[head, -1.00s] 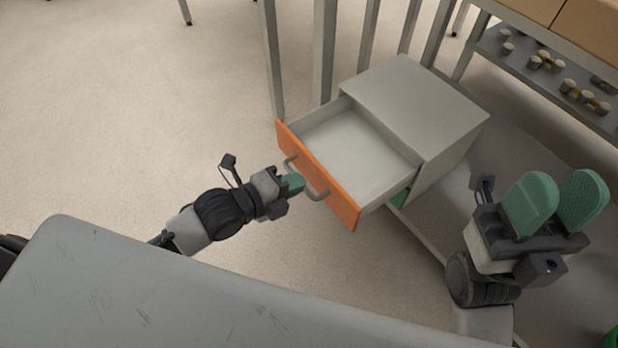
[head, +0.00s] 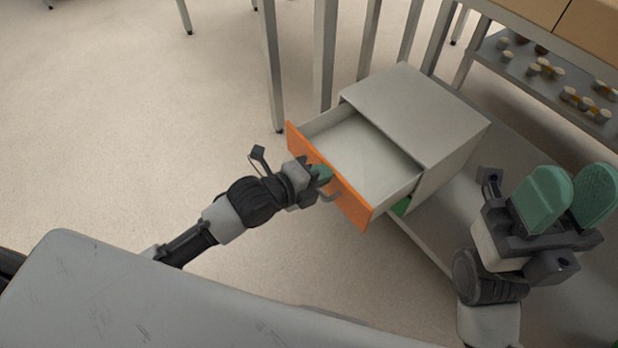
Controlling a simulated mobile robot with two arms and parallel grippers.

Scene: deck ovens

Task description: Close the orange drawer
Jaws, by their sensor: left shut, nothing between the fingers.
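The orange drawer (head: 355,205) stands partly pulled out of a grey cabinet (head: 415,110), and its light inside looks empty. A grey handle (head: 336,192) curves out from the orange front. My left gripper (head: 322,174) is shut, with its green fingertips at the orange front beside the handle, which it partly covers. They look to be touching the front or handle, though exact contact is hard to tell. My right gripper (head: 568,198) is open and empty at the right, its two green fingers pointing up, away from the drawer.
The cabinet sits on a low grey shelf (head: 425,230) among metal legs. A rack with several small cups (head: 570,95) is at the upper right. A grey surface (head: 130,290) fills the lower left. The floor (head: 130,120) at the left is clear.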

